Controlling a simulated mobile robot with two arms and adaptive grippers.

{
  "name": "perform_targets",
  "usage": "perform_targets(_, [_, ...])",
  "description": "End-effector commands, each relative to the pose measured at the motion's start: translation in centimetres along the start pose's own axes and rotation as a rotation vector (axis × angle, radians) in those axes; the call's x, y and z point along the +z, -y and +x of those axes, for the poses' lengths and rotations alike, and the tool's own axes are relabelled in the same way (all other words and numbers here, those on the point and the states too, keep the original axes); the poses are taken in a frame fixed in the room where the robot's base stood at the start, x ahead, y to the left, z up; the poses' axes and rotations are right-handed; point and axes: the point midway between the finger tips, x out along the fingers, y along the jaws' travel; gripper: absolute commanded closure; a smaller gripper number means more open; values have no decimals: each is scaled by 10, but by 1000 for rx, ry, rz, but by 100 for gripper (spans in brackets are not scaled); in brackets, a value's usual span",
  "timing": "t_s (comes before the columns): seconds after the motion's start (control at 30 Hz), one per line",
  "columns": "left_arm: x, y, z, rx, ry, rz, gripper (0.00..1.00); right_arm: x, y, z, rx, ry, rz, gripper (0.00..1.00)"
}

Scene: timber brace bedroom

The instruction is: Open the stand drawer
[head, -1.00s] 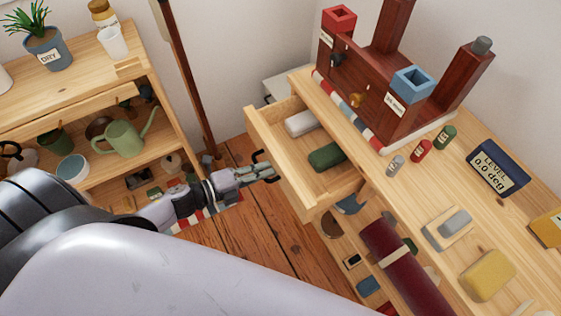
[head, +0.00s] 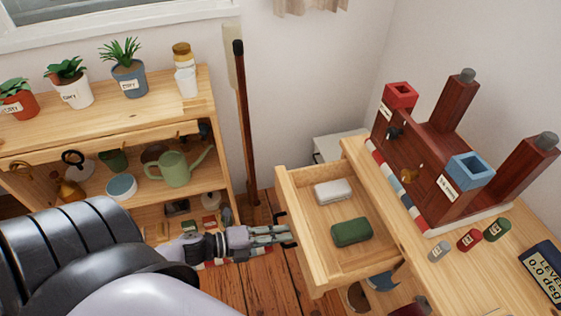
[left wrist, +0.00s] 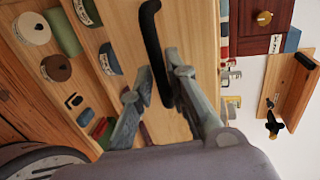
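The stand drawer (head: 305,240) is pulled well out of the wooden stand (head: 395,232). Inside it lie a white case (head: 333,191) and a green case (head: 351,232). The dark drawer handle (head: 281,218) is on its front, at the left. My left gripper (head: 290,235) is at the handle, fingers pointing at the drawer front. In the left wrist view, the black handle (left wrist: 152,40) reaches down between the two spread fingers (left wrist: 155,98), close to the right one; I cannot tell whether they touch. My right gripper is not in view.
A wooden model (head: 440,165) and small bottles (head: 469,239) stand on the stand top. To the left is a shelf (head: 140,115) with potted plants and a green watering can (head: 174,169). A long-handled tool (head: 244,120) leans on the wall between them.

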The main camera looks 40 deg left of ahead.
Motion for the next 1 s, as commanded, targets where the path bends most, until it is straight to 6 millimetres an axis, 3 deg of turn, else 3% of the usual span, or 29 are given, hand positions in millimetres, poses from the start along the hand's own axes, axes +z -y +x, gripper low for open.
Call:
perform_targets(0.37, [0,1,-4,-3,0,0,82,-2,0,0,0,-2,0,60])
perform_targets(0.47, [-1,0,-16,-1,-1,-2,82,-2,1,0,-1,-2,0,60])
perform_targets(0.8, [0,-1,-87,2,0,-2,82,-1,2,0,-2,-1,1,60])
perform_targets(1.0, [0,0,-114,-1,1,-1,82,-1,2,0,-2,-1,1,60])
